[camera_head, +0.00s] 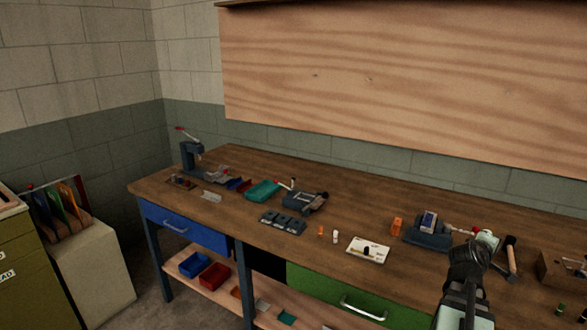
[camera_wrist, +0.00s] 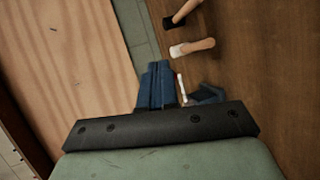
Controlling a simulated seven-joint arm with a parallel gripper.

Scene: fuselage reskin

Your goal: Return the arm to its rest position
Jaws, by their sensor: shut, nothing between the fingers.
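My arm (camera_head: 466,285) rises at the lower right of the head view, over the front of the workbench. Its pale green wrist end (camera_head: 487,239) is in front of the right part of the bench, near the blue vise. In the wrist view the dark bar of my gripper (camera_wrist: 160,128) crosses the lower part of the picture. My gripper is shut and empty.
A blue vise (camera_head: 428,234) with a red handle stands just left of my wrist; blue parts (camera_wrist: 157,87) show beyond my gripper. Hammers (camera_head: 511,256) lie to the right. The bench's back strip looks clear.

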